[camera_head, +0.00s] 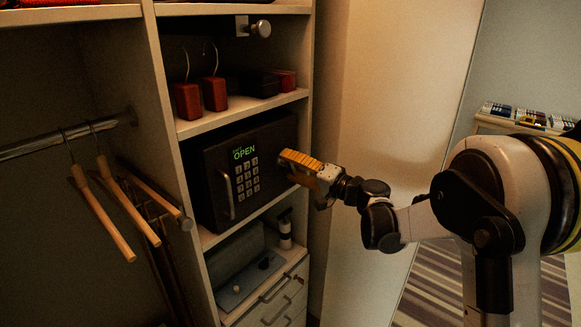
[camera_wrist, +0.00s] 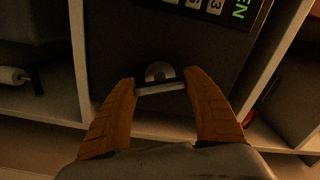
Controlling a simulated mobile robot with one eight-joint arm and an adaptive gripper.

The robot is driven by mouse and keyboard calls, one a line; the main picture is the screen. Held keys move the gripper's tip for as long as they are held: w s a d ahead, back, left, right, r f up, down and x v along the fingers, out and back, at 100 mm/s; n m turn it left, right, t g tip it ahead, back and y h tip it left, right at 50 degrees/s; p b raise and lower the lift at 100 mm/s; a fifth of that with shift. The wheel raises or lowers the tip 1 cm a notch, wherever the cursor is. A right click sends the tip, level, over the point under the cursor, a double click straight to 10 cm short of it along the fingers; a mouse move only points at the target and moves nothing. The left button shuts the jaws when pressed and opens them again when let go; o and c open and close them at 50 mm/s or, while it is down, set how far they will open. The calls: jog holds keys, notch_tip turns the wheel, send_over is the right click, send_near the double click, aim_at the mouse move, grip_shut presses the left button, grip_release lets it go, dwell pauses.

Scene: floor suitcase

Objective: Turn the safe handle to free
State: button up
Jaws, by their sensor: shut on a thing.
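The dark safe (camera_head: 213,165) sits on a middle shelf of the closet, its door closed or nearly so, with a green "OPEN" on its display (camera_head: 244,153). The safe handle (camera_wrist: 160,88) shows in the wrist view as a pale bar in front of a round silver disc. My gripper (camera_head: 285,162) is at the right side of the safe front and hides this handle in the head view. In the wrist view my gripper's orange fingers (camera_wrist: 160,84) are shut on the bar, one at each end. The bar lies almost level across that view.
A vertical pull bar (camera_head: 227,195) is on the safe door's left. The keypad (camera_head: 247,179) is left of my gripper. Red blocks with hooks (camera_head: 214,93) stand on the shelf above. Wooden hangers (camera_head: 104,205) hang at left. A pale panel (camera_head: 390,130) stands behind my arm.

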jog(key=shift+m, duration=1.6)
jog(key=o, duration=1.2)
jog(key=shift+d, duration=0.1)
jog(key=v, duration=1.2)
